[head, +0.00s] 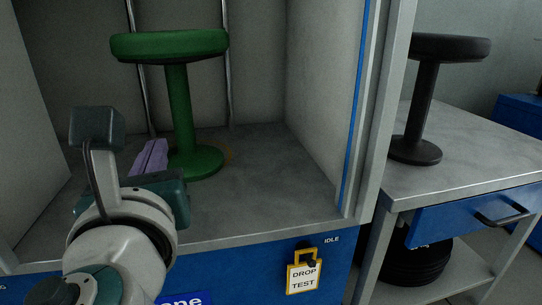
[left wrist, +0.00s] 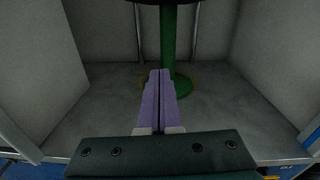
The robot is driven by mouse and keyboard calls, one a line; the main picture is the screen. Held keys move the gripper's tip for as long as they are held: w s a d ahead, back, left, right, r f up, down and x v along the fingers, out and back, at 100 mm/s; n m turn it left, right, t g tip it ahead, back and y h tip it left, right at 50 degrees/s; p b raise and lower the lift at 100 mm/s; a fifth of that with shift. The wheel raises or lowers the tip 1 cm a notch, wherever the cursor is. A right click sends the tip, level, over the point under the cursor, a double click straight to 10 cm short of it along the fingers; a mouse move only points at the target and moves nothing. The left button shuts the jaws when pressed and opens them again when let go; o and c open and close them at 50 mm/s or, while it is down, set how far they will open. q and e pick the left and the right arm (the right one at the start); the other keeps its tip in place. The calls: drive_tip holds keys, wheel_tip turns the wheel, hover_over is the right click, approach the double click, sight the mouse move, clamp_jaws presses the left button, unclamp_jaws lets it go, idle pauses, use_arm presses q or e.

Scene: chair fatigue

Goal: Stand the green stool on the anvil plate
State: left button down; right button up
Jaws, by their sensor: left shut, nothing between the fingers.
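The green stool (head: 180,105) stands upright on the grey floor (head: 270,185) of the test cabinet. Part of a faint yellow-orange ring marking shows on the floor beside its round base. I cannot tell a separate anvil plate from this floor. My left gripper (head: 155,147) has purple fingers, shut and empty, just left of and in front of the stool's base in the head view. In the left wrist view the shut fingertips (left wrist: 160,73) point towards the green column (left wrist: 168,40), overlapping it in the picture; contact cannot be told. My right gripper is not in view.
Cabinet walls close in the left and right sides, and two metal rods (head: 226,80) stand behind the stool. A black stool (head: 420,100) stands on a grey bench (head: 460,165) at the right. A yellow-framed "DROP TEST" tag (head: 304,278) hangs on the blue front. Floor right of the green stool is clear.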

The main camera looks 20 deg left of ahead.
use_arm(q)
drive_tip(key=f+m, duration=0.1)
drive_tip(key=f, duration=0.1)
drive_tip(key=b, duration=0.4)
approach(180, 117)
drive_tip(key=x, duration=0.5)
drive_tip(key=shift+w+a+f, duration=0.2)
drive_tip(key=shift+w, duration=0.05)
drive_tip(key=shift+w+a+r, duration=0.1)
drive_tip(key=shift+w+a, duration=0.25)
drive_tip(key=shift+w, duration=0.15)
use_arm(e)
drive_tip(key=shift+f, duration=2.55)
